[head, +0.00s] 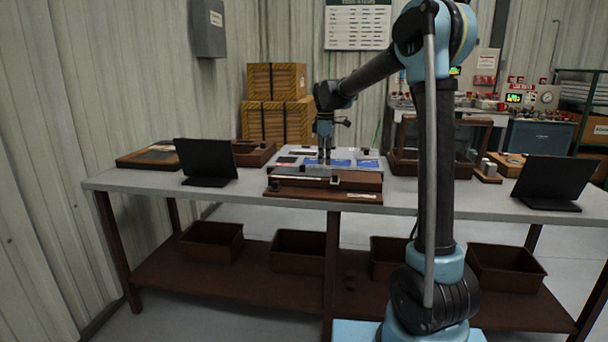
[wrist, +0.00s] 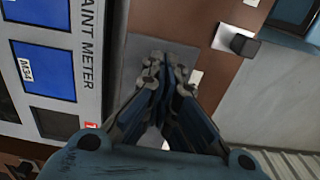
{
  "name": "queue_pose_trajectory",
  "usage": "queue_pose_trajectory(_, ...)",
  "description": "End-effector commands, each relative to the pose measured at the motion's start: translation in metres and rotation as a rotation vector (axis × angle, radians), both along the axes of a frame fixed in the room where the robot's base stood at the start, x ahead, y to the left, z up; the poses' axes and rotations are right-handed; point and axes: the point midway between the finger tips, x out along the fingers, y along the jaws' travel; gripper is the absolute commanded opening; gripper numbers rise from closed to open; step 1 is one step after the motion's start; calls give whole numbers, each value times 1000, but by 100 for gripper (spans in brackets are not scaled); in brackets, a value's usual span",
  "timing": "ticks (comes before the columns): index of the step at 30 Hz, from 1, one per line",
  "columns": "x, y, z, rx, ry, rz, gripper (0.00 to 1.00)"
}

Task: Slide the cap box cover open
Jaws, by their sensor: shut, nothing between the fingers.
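A long, low brown box (head: 350,195), apparently the cap box, lies along the front edge of the table. It has a pale strip on top and small dark knobs. In the wrist view a brown surface (wrist: 210,85) carries a grey plate (wrist: 135,75) and a black knob on a pale metal base (wrist: 238,42). I cannot tell for sure which part is the cover. My gripper (head: 325,161) points down over the box area. In the wrist view my gripper (wrist: 167,68) is shut and empty above the grey plate, left of the knob. Contact cannot be judged.
Dark screens stand at left (head: 207,160) and right (head: 553,180). A brown-framed case (head: 405,165) is right of the panel.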

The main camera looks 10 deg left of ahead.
Motion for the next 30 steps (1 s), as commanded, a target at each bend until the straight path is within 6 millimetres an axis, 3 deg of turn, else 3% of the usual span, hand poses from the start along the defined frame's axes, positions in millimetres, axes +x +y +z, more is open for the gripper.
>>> queue_pose_trajectory(18,-1,-24,0,0,0,0,0)
queue_pose_trajectory(30,-1,-26,0,0,0,0,0)
